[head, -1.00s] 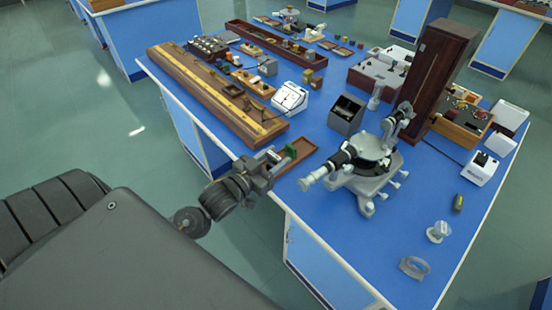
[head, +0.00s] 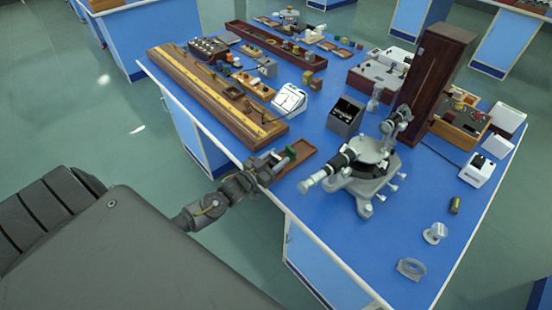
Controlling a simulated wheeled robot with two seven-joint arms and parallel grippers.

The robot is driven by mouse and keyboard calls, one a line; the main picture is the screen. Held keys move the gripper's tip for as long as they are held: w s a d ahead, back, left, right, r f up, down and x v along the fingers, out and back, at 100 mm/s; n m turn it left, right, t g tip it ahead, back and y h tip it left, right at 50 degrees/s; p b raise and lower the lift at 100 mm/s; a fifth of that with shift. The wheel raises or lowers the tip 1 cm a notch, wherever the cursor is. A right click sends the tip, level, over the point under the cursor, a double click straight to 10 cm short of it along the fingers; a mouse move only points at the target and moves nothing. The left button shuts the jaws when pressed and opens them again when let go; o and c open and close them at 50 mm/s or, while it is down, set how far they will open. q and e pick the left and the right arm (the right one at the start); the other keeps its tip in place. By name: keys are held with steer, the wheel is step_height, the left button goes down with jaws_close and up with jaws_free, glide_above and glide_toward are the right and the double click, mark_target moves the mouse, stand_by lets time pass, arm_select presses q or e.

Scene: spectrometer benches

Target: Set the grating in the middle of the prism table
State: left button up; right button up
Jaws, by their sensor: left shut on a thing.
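The spectrometer (head: 365,185) stands on the blue bench with its telescope pointing to the left front. My left gripper (head: 279,159) is at the bench's left edge, at the small brown tray, left of the spectrometer. My right gripper is out of view.
The shallow brown tray (head: 307,152) lies under and beside my left gripper. A long wooden bench with a yellow scale (head: 220,100) lies behind it. A dark box (head: 345,116) and a tall brown cabinet (head: 433,75) stand behind the spectrometer.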

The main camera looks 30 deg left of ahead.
arm_select(q)
steer(key=shift+f, duration=0.1)
steer(key=shift+f, duration=0.2)
steer(key=o, duration=1)
